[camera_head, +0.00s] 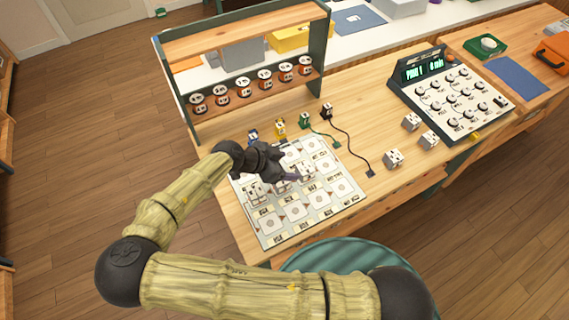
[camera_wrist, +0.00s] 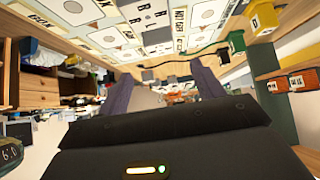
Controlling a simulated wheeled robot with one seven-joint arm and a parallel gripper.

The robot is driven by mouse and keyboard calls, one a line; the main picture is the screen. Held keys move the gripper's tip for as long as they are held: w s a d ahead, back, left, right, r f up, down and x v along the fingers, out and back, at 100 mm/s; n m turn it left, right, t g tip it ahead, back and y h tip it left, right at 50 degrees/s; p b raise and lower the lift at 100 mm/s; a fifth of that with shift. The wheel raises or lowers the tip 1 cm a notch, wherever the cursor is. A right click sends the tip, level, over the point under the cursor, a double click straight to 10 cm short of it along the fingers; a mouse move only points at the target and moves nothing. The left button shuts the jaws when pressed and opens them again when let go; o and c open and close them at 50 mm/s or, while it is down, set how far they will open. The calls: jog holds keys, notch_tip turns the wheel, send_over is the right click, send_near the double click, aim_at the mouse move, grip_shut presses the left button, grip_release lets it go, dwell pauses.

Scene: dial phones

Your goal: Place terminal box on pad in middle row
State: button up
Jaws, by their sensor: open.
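A mat (camera_head: 262,236) with rows of printed pads lies on the wooden bench. One small white terminal box (camera_head: 308,173) with dark marks stands on the mat near its middle. Another white box (camera_head: 254,192) stands at the mat's left side, partly behind my arm. My gripper (camera_head: 291,178) is low over the mat, just left of the middle box. In the wrist view my gripper (camera_wrist: 162,90) has its fingers apart. I cannot tell whether it touches the box.
Blue, yellow, green and black plugs (camera_head: 280,128) stand behind the mat, with cables (camera_head: 347,140) running right. A dial console (camera_head: 455,100) stands at the right.

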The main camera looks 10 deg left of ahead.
jog(key=shift+d, duration=0.1)
jog(key=s+d+n+g+y, duration=0.1)
jog(key=s+d+g+y, duration=0.15)
jog(key=d, duration=0.35)
jog(key=s+d+n+g+y, duration=0.1)
jog(key=s+d+g, duration=0.1)
jog(key=d+g, duration=0.3)
jog(key=s+d+r+n+t+y, duration=0.1)
jog(key=d+r+n, duration=0.3)
jog(key=r, duration=0.4)
jog(key=s+d+r+n+t+y, duration=0.2)
jog(key=d+r+n+t+y, duration=0.1)
jog(key=r, duration=0.5)
jog(key=shift+d+r+n+t, duration=0.2)
jog(key=shift+d+n+t, duration=0.35)
jog(key=shift+d+n, duration=0.55)
jog(key=shift+s, duration=0.1)
